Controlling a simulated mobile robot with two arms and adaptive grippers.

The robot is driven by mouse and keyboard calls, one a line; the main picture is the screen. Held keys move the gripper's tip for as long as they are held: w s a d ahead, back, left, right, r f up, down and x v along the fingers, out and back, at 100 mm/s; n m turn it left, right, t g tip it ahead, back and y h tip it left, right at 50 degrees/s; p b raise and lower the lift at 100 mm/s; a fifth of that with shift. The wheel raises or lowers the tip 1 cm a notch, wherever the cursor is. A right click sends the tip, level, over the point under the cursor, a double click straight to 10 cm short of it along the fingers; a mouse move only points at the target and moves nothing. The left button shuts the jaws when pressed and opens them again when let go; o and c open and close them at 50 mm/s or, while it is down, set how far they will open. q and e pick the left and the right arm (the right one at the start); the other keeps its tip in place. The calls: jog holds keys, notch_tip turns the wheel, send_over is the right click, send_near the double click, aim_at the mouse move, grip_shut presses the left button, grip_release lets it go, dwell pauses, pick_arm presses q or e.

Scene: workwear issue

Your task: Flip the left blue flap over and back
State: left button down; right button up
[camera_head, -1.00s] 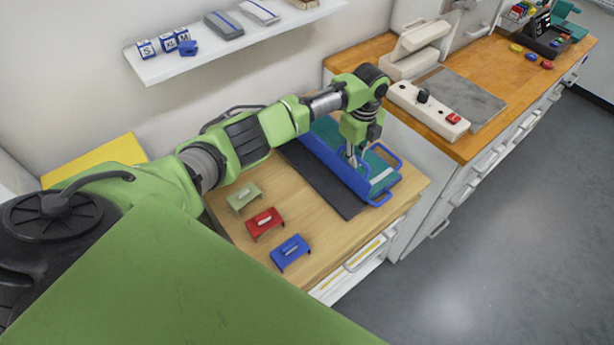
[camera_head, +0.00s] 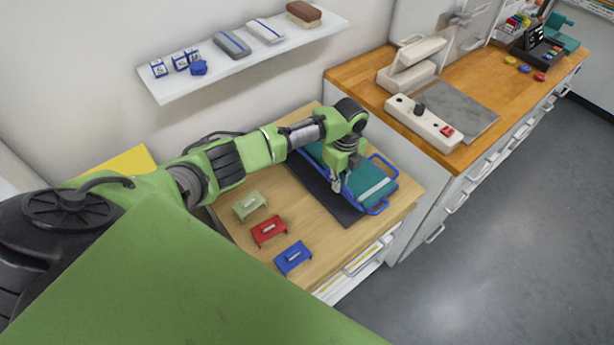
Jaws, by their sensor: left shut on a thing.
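A folding board lies on the wooden worktop, with a teal folded garment (camera_head: 372,186) with a pale stripe on it. My right gripper is not in view.
Green (camera_head: 250,206), red (camera_head: 269,231) and blue (camera_head: 293,257) small stands sit at the worktop's front left. A wall shelf (camera_head: 200,82) holds size blocks and folded cloths. A beige press (camera_head: 412,66) stands on the right counter.

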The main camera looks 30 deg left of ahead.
aim_at(324, 215)
pick_arm(q)
jog(key=c, duration=2.7)
grip_release()
jog(key=shift+s+a+f+p, duration=0.2)
jog(key=shift+s+f+p, duration=0.25)
jog(key=shift+s+f, duration=0.45)
jog(key=shift+o, duration=0.7)
jog(key=shift+s+a+f+p, duration=0.35)
jog(key=shift+s+a+f, duration=0.2)
jog(key=shift+s+f, duration=0.25)
jog(key=shift+s+a+f, duration=0.25)
jog(key=shift+s+f, duration=0.2)
jog(key=shift+f, duration=0.2)
jog(key=shift+c, duration=0.2)
jog(key=shift+s+a+f, duration=0.2)
jog(key=shift+f, duration=0.05)
jog(key=shift+c, duration=1.3)
jog(key=shift+o, duration=0.2)
jog(key=shift+d+f+b, duration=0.2)
jog(key=shift+f+b, duration=1.7)
jog(key=shift+f, duration=0.35)
jog(key=shift+s+d+r, duration=0.1)
jog(key=shift+c, duration=0.2)
jog(key=o, duration=0.5)
jog(key=shift+d, duration=0.1)
